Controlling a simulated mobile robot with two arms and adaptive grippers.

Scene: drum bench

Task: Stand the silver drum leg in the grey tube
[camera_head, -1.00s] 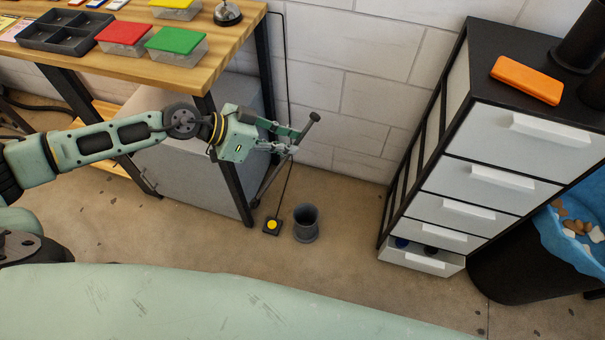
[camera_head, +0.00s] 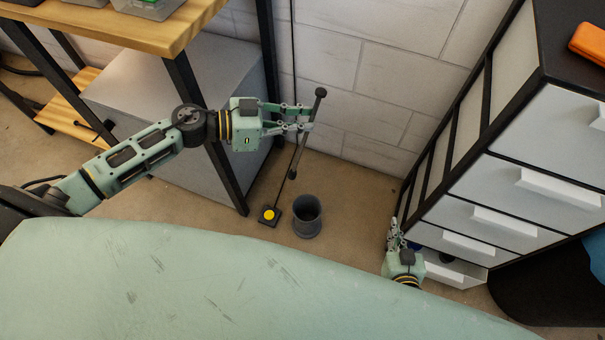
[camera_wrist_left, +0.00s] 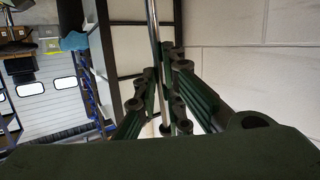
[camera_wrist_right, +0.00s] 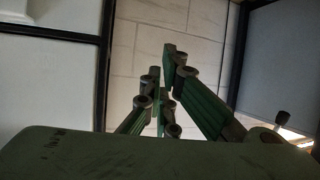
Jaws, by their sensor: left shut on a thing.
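My left gripper (camera_head: 304,118) is shut on the drum leg (camera_head: 300,148), a thin rod with a dark knob at its upper end. The leg is tilted, its lower end toward the left and above the floor. In the left wrist view the silver rod (camera_wrist_left: 154,35) passes between the fingers. The grey tube (camera_head: 307,218) stands upright on the floor, open at the top, a little right of and below the leg's lower end in the picture. My right gripper (camera_head: 394,228) is near the drawers, with its fingers close together and nothing visible between them.
A pad with a yellow button (camera_head: 269,214) lies just left of the tube, with a cable running up the wall. The drawer cabinet (camera_head: 500,190) stands at the right. The workbench (camera_head: 110,28) and its black legs are at the left.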

